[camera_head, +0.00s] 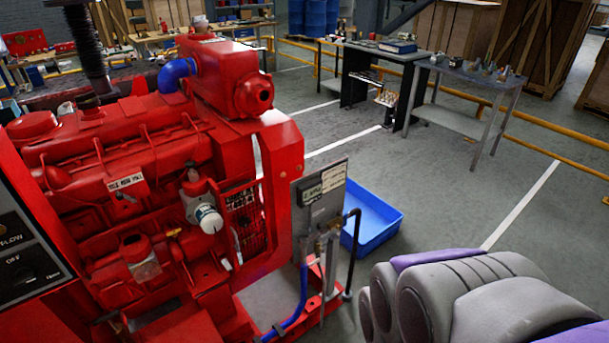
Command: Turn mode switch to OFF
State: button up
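A dark control panel (22,245) stands at the left edge, partly cut off by the frame. It has a black rotary switch (24,275) below a white "OFF" label. I take this as the mode switch. Its pointer is too small and dark to read its setting. Another label, ending in "FLOW", is above it and partly cut off. My gripper is not in view. Grey and purple parts of my own body fill the lower right, well apart from the panel.
A large red diesel engine (150,150) stands beside the panel. A grey box (320,195) with pipes and a blue hose (292,315) stand at its right. A blue bin (372,222) lies behind. Worktables (470,80) and yellow rails are farther back. Open floor lies between.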

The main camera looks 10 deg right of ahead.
aim_at(25, 275)
jog(key=u, duration=2)
